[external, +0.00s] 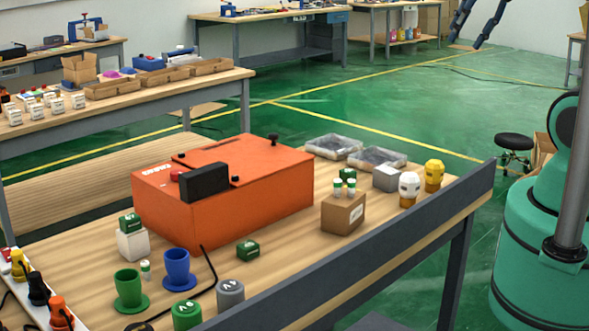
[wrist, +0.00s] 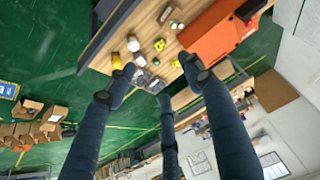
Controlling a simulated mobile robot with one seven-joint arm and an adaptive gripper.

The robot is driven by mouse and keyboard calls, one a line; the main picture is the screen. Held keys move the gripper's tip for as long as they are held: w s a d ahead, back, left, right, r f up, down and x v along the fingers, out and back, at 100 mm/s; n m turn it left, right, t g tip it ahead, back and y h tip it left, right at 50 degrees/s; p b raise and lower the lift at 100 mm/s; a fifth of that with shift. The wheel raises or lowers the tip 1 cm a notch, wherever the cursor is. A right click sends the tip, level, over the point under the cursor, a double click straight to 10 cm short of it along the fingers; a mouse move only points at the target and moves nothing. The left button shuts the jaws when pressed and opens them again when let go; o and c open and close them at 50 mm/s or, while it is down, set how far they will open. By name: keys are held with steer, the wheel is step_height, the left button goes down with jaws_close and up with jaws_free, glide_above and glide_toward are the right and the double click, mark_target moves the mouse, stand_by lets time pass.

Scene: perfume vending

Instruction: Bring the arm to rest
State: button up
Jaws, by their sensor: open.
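My gripper (wrist: 152,84) shows in the wrist view with its long dark blue fingers spread apart and nothing between them. Dark blue jointed fingers also hang at the top right edge of the external view (external: 478,22), clear of the table. Part of my teal arm (external: 540,225) stands at the right of the external view, beside the table. Most of the arm is out of frame. In the wrist view the workbench (wrist: 150,25) with its objects lies beyond the fingertips, tilted in the picture. The fingers appear to hold nothing.
An orange machine (external: 225,190) stands on the wooden table. Around it are a green cup (external: 128,288), a blue cup (external: 177,268), a cardboard box (external: 343,213), clear trays (external: 334,146) and white and yellow heads (external: 409,187). A dark raised rail (external: 400,235) edges the table. Green floor is open behind.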

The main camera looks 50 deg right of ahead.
step_height(320, 180, down, 10)
steer(key=b, duration=0.9)
steer(key=shift+b, duration=0.4)
